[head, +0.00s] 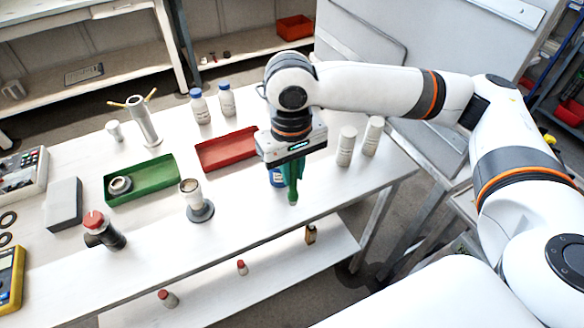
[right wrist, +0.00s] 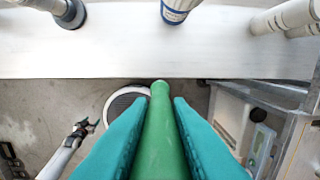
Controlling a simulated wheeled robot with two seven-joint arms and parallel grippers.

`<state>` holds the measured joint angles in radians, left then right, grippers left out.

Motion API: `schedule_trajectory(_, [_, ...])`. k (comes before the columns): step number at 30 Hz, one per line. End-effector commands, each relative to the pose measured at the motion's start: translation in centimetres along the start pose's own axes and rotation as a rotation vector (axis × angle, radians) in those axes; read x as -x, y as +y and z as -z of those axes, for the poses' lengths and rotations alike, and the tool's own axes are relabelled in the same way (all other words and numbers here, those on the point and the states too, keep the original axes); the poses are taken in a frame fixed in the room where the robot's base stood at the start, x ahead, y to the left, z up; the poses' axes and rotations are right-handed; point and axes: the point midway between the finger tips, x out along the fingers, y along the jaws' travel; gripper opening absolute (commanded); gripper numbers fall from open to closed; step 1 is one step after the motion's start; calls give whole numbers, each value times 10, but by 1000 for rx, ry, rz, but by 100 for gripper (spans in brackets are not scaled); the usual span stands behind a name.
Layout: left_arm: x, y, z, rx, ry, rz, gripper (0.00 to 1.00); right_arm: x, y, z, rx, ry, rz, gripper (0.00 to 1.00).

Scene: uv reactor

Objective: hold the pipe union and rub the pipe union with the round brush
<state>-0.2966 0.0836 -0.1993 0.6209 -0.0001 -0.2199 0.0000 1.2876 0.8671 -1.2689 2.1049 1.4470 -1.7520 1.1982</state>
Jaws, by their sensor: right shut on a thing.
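My right gripper (head: 291,178) is shut on a long green tapered piece, taken to be the round brush (head: 293,196), above the front part of the white bench. In the right wrist view the brush (right wrist: 160,130) lies between the teal fingers (right wrist: 160,140), its narrow rounded end pointing away. I cannot make out bristles. A grey metal ring-shaped fitting, probably the pipe union (head: 120,186), lies in the left part of the green tray (head: 154,184), well left of my right gripper. My left gripper is not in view.
A blue-labelled bottle (right wrist: 175,10) stands near my right gripper. A red tray (head: 227,150), two blue-capped bottles (head: 199,106) and two white cylinders (head: 346,146) are around it. A grey-based stand (head: 201,211) and red-topped fitting (head: 104,230) are left. The bench's front edge is close.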

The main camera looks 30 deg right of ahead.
Motion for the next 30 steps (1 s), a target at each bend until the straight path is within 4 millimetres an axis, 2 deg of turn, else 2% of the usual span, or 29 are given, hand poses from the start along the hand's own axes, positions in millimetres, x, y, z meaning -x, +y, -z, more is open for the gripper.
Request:
schedule_trajectory(1, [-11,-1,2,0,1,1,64,-11,0,0,-1,-1,1,0])
schedule_trajectory(12, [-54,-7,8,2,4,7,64,-54,0,0,-2,0,0,0])
schedule_trajectory(24, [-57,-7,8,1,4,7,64,-58,0,0,-2,1,0,0])
schedule_trajectory(27, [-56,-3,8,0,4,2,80,-57,0,0,-2,1,0,0])
schedule_trajectory(30, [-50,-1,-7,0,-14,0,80,-54,0,0,-2,1,0,0])
